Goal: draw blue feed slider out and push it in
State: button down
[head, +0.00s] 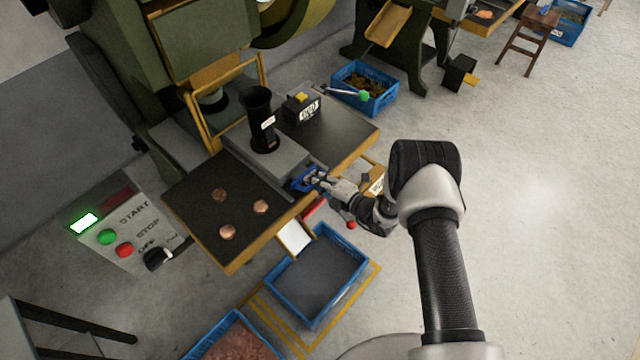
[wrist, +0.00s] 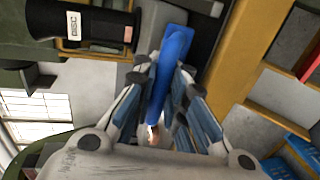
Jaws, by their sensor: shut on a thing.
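The blue feed slider (head: 304,182) shows at the front end of the grey feed block (head: 278,152), below the black tube. My gripper (head: 318,181) is at the table's front edge, shut on the slider. In the wrist view the slider's blue handle (wrist: 172,62) runs between the two fingers of my gripper (wrist: 162,80). The fingers hide part of the slider, and I cannot tell how far it is drawn out.
The black disc tube (head: 260,122) stands on the block. Several copper discs (head: 261,207) lie on the dark table (head: 190,212). A blue crate (head: 314,277) stands on the floor below. A control panel (head: 128,235) is at left. Floor at right is clear.

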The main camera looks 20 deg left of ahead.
jog(key=c, duration=1.6)
grip_release()
jog(key=shift+c, duration=0.2)
jog(key=shift+d, duration=0.1)
jog(key=v, duration=1.2)
